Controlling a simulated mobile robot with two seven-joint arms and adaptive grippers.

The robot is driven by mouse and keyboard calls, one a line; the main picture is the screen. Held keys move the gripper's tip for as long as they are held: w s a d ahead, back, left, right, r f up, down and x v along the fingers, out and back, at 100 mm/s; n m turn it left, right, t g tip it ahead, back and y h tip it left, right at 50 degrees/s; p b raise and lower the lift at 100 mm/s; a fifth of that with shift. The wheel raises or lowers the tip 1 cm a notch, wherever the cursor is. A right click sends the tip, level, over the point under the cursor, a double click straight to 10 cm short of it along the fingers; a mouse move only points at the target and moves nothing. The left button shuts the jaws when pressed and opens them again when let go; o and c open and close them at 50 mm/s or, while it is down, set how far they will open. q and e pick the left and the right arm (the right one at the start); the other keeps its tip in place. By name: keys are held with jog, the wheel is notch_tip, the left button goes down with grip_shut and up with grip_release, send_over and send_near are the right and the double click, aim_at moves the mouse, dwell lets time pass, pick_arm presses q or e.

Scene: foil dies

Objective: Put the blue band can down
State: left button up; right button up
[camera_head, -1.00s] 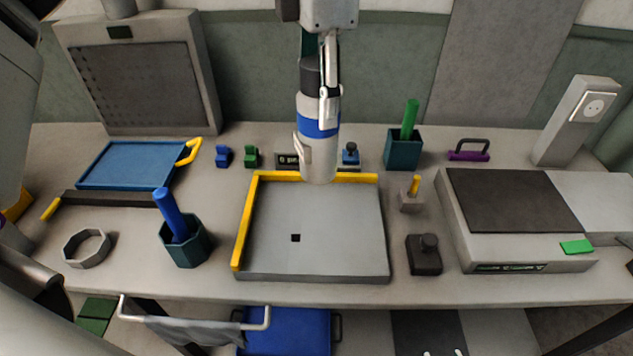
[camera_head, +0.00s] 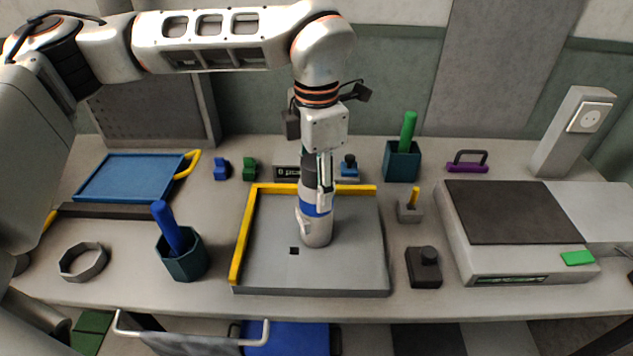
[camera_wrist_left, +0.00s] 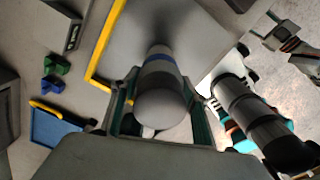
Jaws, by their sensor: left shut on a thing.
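The blue band can (camera_head: 315,230) is a pale grey cylinder with a blue band and a dark upper part. My left gripper (camera_head: 319,197) comes down from above with its fingers closed around the can. The can is upright over the grey plate (camera_head: 345,272) with yellow edging, right of the plate's small black square. I cannot tell whether its base touches the plate. In the left wrist view the can (camera_wrist_left: 160,103) sits between the two fingers, its rounded end toward the camera. My right gripper is not in view.
A teal cup with a blue stick (camera_head: 182,262) stands left of the plate. A small block with a yellow peg (camera_head: 409,212) and a dark knobbed block (camera_head: 424,268) stand right of it. A small display box (camera_head: 287,170) is behind. The plate's front is clear.

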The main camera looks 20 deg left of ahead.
pick_arm(q)
jog(key=shift+f, duration=0.1)
jog(key=o, duration=1.5)
notch_tip(320, 180, up, 12)
jog(key=shift+r, duration=0.2)
